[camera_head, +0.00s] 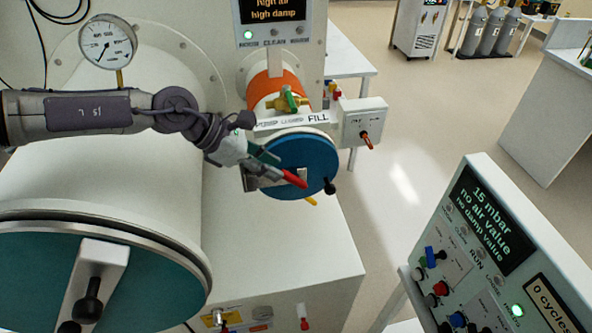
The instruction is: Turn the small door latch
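The small round door (308,150) is blue and closes the end of the small cylinder with the orange band. A black knob (329,186) shows at its lower right edge, and a small pale piece (302,173) of what looks like its latch shows near the middle. The rest of the latch is hidden behind my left gripper (284,180). My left arm comes in from the left, and the gripper's red fingertip lies over the door face. I cannot tell whether it touches the latch or how far the fingers are apart. My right gripper is not in view.
A large teal door (150,285) with a black-knobbed bar is at lower left. A pressure gauge (108,42) stands behind my arm. A white FILL box (362,122) with a red-tipped switch sits close right of the small door. A control panel (490,245) stands at right. Floor between is clear.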

